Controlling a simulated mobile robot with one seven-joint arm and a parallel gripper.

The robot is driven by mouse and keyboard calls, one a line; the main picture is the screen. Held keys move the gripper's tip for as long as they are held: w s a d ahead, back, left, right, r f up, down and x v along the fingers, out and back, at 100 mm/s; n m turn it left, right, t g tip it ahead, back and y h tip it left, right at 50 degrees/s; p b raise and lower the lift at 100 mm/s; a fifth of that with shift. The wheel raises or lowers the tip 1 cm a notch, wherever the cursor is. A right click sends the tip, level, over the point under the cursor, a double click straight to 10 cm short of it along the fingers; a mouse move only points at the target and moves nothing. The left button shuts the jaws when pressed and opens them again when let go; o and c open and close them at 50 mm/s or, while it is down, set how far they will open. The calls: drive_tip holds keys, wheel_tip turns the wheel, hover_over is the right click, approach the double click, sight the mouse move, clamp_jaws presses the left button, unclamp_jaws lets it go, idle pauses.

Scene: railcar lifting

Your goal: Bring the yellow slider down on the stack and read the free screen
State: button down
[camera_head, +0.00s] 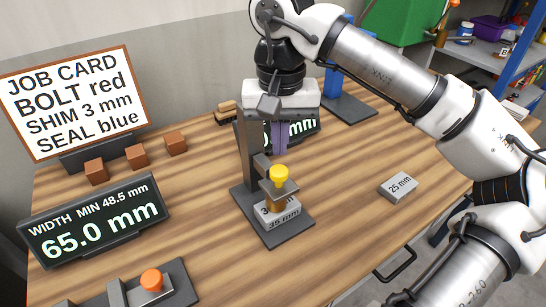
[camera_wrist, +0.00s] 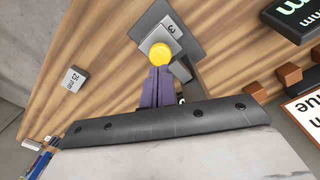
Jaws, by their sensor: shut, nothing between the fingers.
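The yellow slider (camera_head: 279,175) is a round knob on a grey bracket on an upright post (camera_head: 247,150). It stands over a stack of grey blocks (camera_head: 284,218), the lower marked 35 mm; the upper label is partly covered. I cannot tell whether its tip touches the stack. The knob also shows in the wrist view (camera_wrist: 160,53). My gripper (camera_head: 280,150) has purple fingers, shut and empty, just above and behind the knob; the wrist view shows the fingertips (camera_wrist: 158,72) beside it. A dark screen (camera_head: 305,128) behind is mostly hidden; only "mm" shows.
A front-left screen (camera_head: 95,220) reads WIDTH MIN 48.5 mm, 65.0 mm, near an orange-knobbed gauge (camera_head: 152,279). A loose 25 mm block (camera_head: 398,187) lies right. Several brown blocks (camera_head: 137,156) stand by the job card (camera_head: 75,103). The table between stack and loose block is clear.

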sight(279, 170)
wheel_tip(279, 170, up, 6)
drive_tip(key=p, duration=0.3)
drive_tip(key=shift+p, duration=0.35)
drive_tip(key=shift+f, duration=0.1)
